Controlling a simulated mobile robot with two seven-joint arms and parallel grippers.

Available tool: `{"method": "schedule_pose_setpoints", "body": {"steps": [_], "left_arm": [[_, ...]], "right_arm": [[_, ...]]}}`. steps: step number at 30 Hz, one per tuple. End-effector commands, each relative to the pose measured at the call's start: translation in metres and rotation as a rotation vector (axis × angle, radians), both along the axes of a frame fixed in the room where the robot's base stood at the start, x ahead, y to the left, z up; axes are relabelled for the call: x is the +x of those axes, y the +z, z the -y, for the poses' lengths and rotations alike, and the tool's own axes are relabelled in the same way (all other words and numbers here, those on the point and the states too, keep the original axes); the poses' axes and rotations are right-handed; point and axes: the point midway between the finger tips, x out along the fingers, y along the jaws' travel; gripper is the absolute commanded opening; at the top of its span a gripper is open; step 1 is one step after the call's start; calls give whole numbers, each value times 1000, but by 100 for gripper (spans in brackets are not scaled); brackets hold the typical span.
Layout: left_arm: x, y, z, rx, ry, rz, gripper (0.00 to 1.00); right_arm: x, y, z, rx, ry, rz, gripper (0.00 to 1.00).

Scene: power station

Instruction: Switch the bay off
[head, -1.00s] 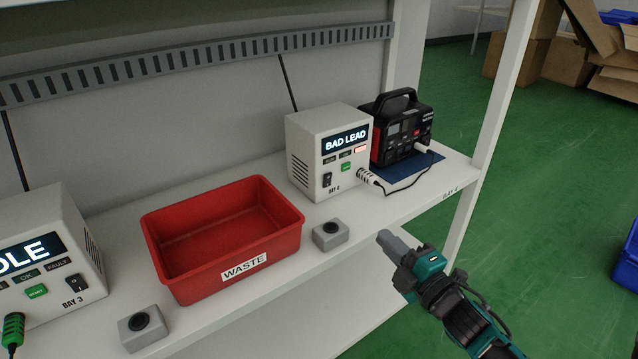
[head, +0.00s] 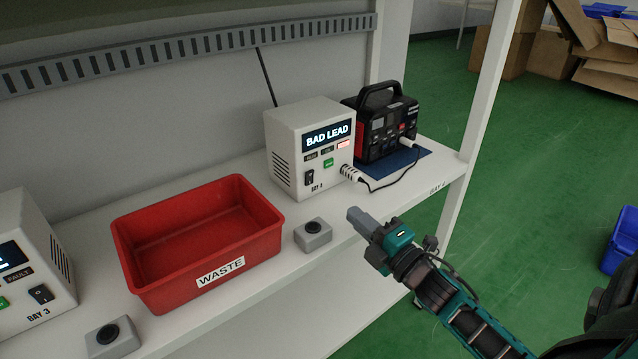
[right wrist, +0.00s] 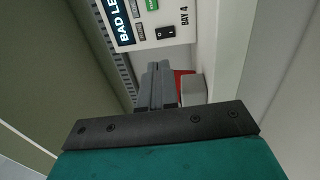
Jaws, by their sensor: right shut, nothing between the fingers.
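The Bay 4 tester (head: 290,160) is a white box on the shelf, its screen reading BAD LEAD with a red light lit below. Its black rocker switch (head: 309,178) is at the lower left of the front face; it also shows in the right wrist view (right wrist: 165,32). A cable runs from the tester to a black and red power station (head: 385,125) on a blue mat. My right gripper (head: 352,215) is shut and empty, in front of and below the tester, apart from the switch. Its fingers also show in the right wrist view (right wrist: 157,85). My left gripper is out of view.
A red WASTE bin (head: 200,245) stands left of the tester. A grey box with a black button (head: 313,235) sits near the shelf edge, close to my right gripper. The Bay 3 tester (head: 30,265) is at far left. A white post (head: 480,110) rises on the right.

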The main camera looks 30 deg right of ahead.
Motion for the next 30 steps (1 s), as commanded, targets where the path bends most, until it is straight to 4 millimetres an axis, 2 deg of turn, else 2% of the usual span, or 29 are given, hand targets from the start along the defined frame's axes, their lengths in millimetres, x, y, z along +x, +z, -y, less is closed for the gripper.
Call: {"method": "schedule_pose_setpoints", "body": {"steps": [12, 18, 24, 30], "left_arm": [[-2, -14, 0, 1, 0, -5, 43], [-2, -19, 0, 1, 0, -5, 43], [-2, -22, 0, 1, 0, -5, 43], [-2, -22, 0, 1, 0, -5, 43]], "right_arm": [[78, 10, -6, -1, 0, 4, 0], [108, 13, -8, -2, 0, 2, 0], [123, 15, -9, 0, 0, 0, 0], [126, 16, -10, 0, 0, -1, 0]]}}
